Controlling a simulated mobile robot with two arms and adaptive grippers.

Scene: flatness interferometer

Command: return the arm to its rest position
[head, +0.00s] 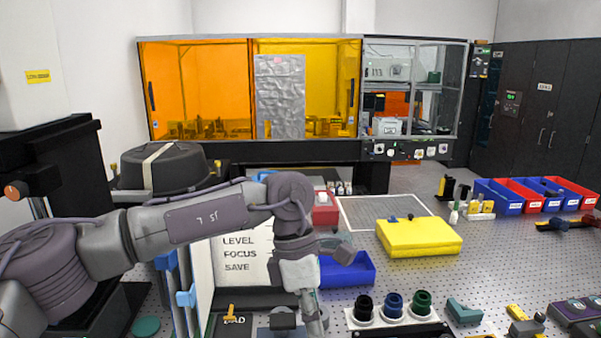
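My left arm comes in from the left edge and reaches across to the middle of the view, where it bends down. The end of the arm, with my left gripper (312,318), hangs low near the bottom edge, in front of a white board with the words LEVEL, FOCUS, SAVE (240,255). The fingers are small and partly cut off, so I cannot tell whether they are open or shut. I see nothing clearly held. My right gripper and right arm are not in view.
A blue bin (347,273) and a rack with black, blue and green knobs (392,318) stand close right of the arm's end. A yellow case (418,238) lies farther right. Red and blue bins (500,197) line the back right. The perforated tabletop (500,265) has bare room between.

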